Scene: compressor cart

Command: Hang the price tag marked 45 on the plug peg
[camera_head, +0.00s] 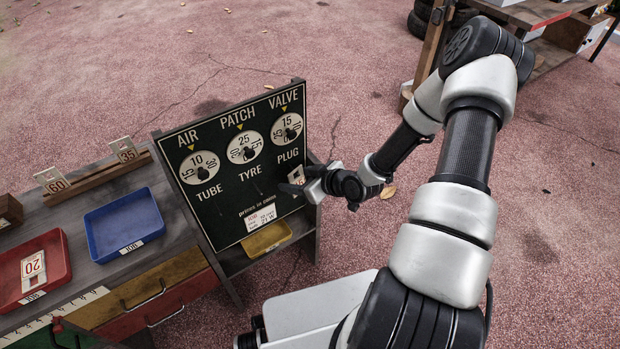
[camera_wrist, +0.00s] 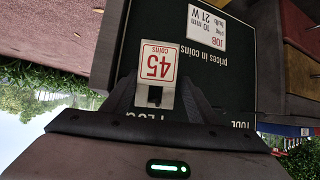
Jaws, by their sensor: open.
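The price tag marked 45 (camera_wrist: 157,62) is white with red print and shows upside down in the wrist view. It lies against the dark green price board (camera_wrist: 225,85), below the word PLUG. A slot near the tag's top edge shows a grey piece in it, perhaps the plug peg; I cannot tell for sure. In the head view the tag (camera_head: 296,175) is small and partly hidden by my gripper (camera_head: 303,181). My gripper (camera_wrist: 158,92) is open, with one finger on each side of the tag, and a gap shows at both sides.
Tags marked 60 (camera_head: 52,180) and 35 (camera_head: 124,150) stand in a wooden rack (camera_head: 98,177). A tag marked 20 (camera_head: 33,270) lies in a red tray (camera_head: 62,262). A blue tray (camera_head: 125,222) is empty. A yellow tray (camera_head: 267,238) sits below the board.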

